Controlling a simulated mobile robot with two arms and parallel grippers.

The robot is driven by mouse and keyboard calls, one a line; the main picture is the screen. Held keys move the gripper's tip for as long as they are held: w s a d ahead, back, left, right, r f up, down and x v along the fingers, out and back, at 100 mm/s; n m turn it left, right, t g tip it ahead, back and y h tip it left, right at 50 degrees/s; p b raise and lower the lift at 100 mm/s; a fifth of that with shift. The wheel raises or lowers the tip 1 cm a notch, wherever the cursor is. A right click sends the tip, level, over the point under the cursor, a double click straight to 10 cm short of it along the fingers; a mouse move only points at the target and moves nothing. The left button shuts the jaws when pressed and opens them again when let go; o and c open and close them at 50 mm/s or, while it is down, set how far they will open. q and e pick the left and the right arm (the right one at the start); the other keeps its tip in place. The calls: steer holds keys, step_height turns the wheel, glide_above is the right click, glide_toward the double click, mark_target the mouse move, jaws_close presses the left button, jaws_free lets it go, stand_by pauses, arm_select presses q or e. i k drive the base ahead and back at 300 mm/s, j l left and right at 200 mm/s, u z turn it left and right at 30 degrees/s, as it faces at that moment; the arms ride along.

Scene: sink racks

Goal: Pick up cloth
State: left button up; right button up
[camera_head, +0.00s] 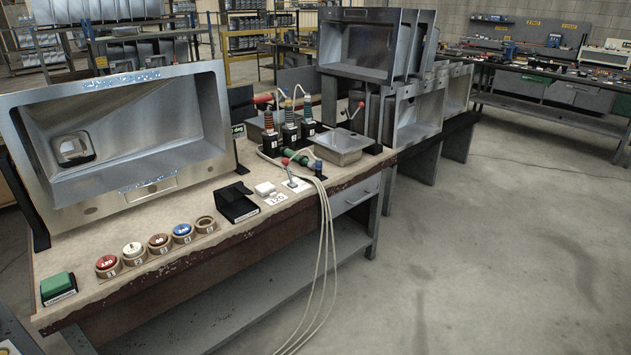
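No gripper of mine shows in the head view. I cannot clearly make out which thing is the cloth. A small white item (265,189), perhaps folded cloth, lies near the front edge of the workbench (150,272), right of a black open box (236,203). A green pad (56,284) sits in a black holder at the bench's front left corner. Nothing touches either of them.
A large steel sink (130,130) stands tilted up on the bench. Several numbered round discs (159,243) line the front edge. Bottles with hoses (289,130) and a steel tray (341,147) are further right. Pale hoses (325,235) hang over the edge. The floor at right is clear.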

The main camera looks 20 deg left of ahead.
mark_target(266, 188)
steer(key=i+l, duration=0.15)
steer(key=i, duration=0.25)
steer(key=i+l, duration=0.15)
steer(key=i, duration=0.25)
steer(key=i+l+u, duration=0.15)
steer(key=u, duration=0.25)
steer(key=i+l+u, duration=0.3)
steer(key=u, duration=0.15)
steer(key=i+l+u, duration=0.2)
steer(key=l+u, duration=0.2)
steer(key=i+l+u, duration=0.15)
steer(key=l+u, duration=0.25)
steer(key=j, duration=0.1)
